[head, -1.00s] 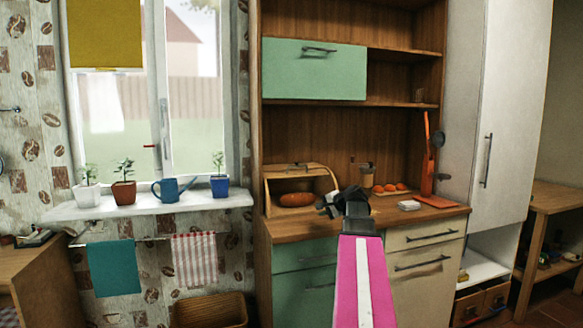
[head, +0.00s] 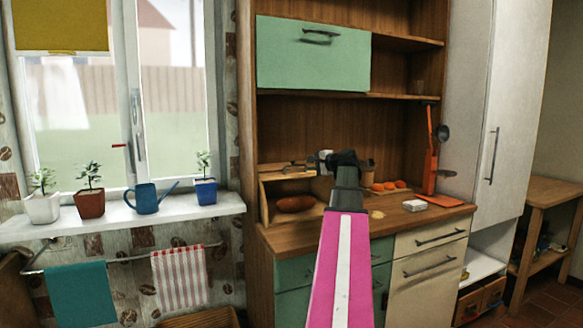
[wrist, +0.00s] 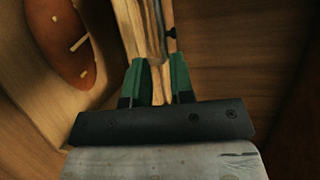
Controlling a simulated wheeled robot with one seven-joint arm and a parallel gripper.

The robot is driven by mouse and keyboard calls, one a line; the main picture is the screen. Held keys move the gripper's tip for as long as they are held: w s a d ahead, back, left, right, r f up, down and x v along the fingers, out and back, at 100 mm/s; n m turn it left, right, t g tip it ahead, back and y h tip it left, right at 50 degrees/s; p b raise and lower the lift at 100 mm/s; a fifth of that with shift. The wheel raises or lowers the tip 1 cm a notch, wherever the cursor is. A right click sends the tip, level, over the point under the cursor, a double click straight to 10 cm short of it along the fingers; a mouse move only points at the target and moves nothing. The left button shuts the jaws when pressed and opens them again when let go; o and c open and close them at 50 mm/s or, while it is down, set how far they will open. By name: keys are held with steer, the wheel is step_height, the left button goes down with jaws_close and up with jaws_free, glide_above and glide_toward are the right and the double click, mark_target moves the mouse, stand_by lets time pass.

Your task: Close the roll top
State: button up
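The roll top is on a wooden bread box (head: 264,200) on the cabinet's worktop. The front of the box is open, and a brown loaf (head: 296,203) shows inside. The roll top seems to be rolled back near the top (head: 285,169), where a small handle shows. My gripper (head: 323,161) is at the right side of the box, partly hidden by my arm. In the wrist view, its two green fingers (wrist: 160,80) stand apart, with a pale wooden edge (wrist: 150,30) between and beyond them. I cannot tell whether they touch it. The loaf (wrist: 62,40) is left of them.
Orange fruits (head: 388,186) on a board, a white block (head: 415,205) and an orange utensil stand (head: 430,160) are to the right on the worktop (head: 330,232). A green flap door (head: 310,55) is above. Potted plants (head: 90,200) line the windowsill at left.

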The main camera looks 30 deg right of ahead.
mark_target(296, 166)
steer(key=x, duration=0.9)
steer(key=shift+w+f, duration=0.1)
steer(key=shift+w, duration=0.2)
steer(key=shift+c, duration=0.3)
jaws_close()
